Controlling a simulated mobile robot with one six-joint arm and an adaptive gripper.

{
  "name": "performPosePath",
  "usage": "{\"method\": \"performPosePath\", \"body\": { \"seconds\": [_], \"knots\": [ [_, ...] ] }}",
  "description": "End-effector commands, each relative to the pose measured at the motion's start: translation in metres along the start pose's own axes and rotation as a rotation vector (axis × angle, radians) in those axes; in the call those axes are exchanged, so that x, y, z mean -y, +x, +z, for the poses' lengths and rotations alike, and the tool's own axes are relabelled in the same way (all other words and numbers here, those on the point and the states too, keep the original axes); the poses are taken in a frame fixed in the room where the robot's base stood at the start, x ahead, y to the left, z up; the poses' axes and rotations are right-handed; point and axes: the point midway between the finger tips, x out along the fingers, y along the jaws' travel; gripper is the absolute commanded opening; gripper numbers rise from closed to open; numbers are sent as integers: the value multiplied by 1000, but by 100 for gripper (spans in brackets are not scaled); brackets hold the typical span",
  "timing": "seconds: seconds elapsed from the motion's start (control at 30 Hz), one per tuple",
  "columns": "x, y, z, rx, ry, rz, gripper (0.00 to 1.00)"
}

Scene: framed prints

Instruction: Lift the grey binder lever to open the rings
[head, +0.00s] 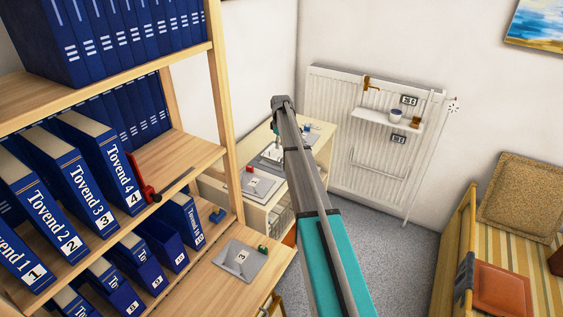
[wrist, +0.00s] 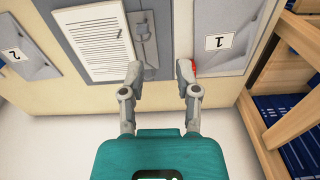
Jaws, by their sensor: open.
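In the wrist view an open grey binder (wrist: 73,42) lies on a pale surface, with a printed white sheet (wrist: 98,40) on it. A grey metal ring mechanism (wrist: 143,28) runs along the sheet's right side. My gripper (wrist: 160,72) is open and empty. Its left finger overlaps the lower end of the mechanism, and its right finger is to the right of the binder's mechanism. I cannot make out the lever clearly or tell whether a finger touches it. In the head view my arm partly hides the desk (head: 311,140).
Grey folders labelled 1 (wrist: 228,58) and 2 (wrist: 14,62) flank the binder. A red item (wrist: 194,68) shows behind the right finger. A wooden shelf (head: 185,150) with blue binders stands left, and a radiator (head: 340,120) behind. A striped bench (head: 500,245) is at right.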

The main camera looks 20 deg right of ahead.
Motion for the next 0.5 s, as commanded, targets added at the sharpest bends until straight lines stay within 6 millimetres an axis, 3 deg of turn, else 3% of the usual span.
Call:
{"method": "performPosePath", "body": {
  "seconds": [0.03,0.13,0.5],
  "knots": [
    [-14,-3,-7,7,-11,1,42],
    [-24,-4,-10,16,-26,3,42],
    [-26,-4,-10,20,-33,3,42]
  ]
}}
